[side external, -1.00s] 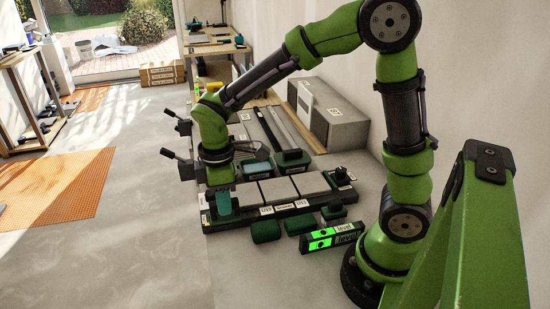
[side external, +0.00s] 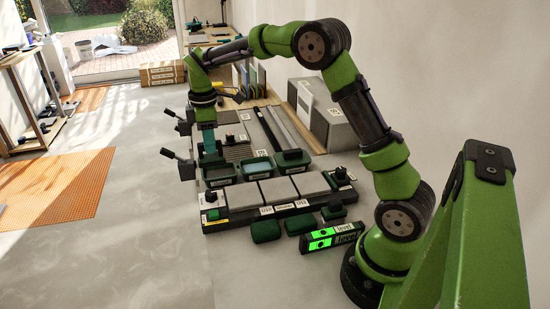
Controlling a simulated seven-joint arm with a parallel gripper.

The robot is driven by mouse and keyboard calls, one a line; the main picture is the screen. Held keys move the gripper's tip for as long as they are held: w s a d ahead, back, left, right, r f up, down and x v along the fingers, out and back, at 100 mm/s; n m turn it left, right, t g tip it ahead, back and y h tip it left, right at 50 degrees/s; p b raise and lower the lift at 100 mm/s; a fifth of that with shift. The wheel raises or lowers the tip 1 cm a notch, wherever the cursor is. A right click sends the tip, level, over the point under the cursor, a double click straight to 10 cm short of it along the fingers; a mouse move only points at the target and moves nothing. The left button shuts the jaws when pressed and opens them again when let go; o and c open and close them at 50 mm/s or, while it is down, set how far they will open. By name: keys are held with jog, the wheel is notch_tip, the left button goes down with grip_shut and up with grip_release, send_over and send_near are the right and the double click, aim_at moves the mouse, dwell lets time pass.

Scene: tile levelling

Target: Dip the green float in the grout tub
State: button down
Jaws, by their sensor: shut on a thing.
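My gripper (side external: 207,130) is above the left end of a row of three green tubs, pointing down. It is shut on the green float, which hangs upright below the wrist as a teal-green piece (side external: 208,143); its lower end is small and hard to make out. The left tub (side external: 222,182) lies just below and in front of it, the middle tub (side external: 256,177) and right tub (side external: 293,168) to its right. The tub labels are too small to read, so I cannot tell which is the grout tub. I cannot tell whether the float touches a tub.
A dark rack (side external: 262,212) with grey tiles lies in front of the tubs. Green blocks (side external: 266,231) and a bright-green level (side external: 332,236) lie before it. Dark levers (side external: 178,165) stand at the left. A grey box (side external: 335,125) stands against the wall.

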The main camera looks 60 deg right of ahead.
aim_at(217, 156)
jog(key=w+d, duration=0.2)
jog(key=d, duration=0.3)
jog(key=shift+w+a+f, duration=0.1)
jog(key=shift+a+f, duration=0.05)
jog(key=shift+f, duration=4.15)
notch_tip(217, 156, up, 9)
jog(key=shift+f, duration=0.2)
